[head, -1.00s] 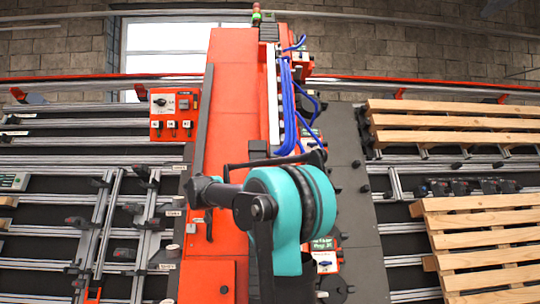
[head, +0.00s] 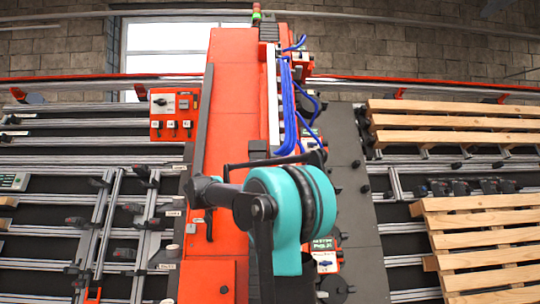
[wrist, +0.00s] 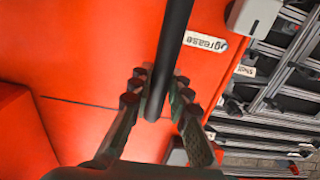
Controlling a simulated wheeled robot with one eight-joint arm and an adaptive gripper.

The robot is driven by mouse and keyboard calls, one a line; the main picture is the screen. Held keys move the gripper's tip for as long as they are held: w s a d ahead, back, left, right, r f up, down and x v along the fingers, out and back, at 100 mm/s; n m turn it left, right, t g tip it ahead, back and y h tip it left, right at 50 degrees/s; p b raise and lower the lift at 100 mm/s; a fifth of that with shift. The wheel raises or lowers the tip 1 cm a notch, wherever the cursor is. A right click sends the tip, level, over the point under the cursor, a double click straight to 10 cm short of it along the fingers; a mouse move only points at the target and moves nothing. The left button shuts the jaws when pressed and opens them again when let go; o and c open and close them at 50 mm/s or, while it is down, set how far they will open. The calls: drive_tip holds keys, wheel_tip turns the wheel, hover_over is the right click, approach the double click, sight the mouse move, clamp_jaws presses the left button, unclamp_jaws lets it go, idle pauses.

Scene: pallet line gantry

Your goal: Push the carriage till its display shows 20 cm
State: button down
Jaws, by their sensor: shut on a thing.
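The carriage (head: 232,125) is a tall orange body spanning the rails in the middle of the head view. A long black bar (head: 201,130) runs along its left side. A small green display (head: 322,244) shows right of my arm, low on the carriage; its figures are too small to read surely. In the wrist view my gripper (wrist: 158,95) is shut around a black bar (wrist: 172,45) in front of the orange surface (wrist: 80,60). A white "grease" label (wrist: 205,42) is just right of the bar. In the head view my arm hides the jaws.
Aluminium rails (head: 60,140) with black clamps lie at left, beside an orange switch panel (head: 174,115). Wooden pallets (head: 455,120) lie at right on more rails. Blue hoses (head: 288,105) hang along the carriage's right side. A brick wall stands behind.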

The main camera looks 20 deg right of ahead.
drive_tip(key=shift+a, duration=0.1)
drive_tip(key=shift+w+a, duration=0.3)
drive_tip(key=shift+a, duration=0.6)
drive_tip(key=shift+w+a, duration=0.3)
drive_tip(key=shift+a, duration=0.6)
drive_tip(key=shift+w+a, duration=0.3)
drive_tip(key=shift+a, duration=0.8)
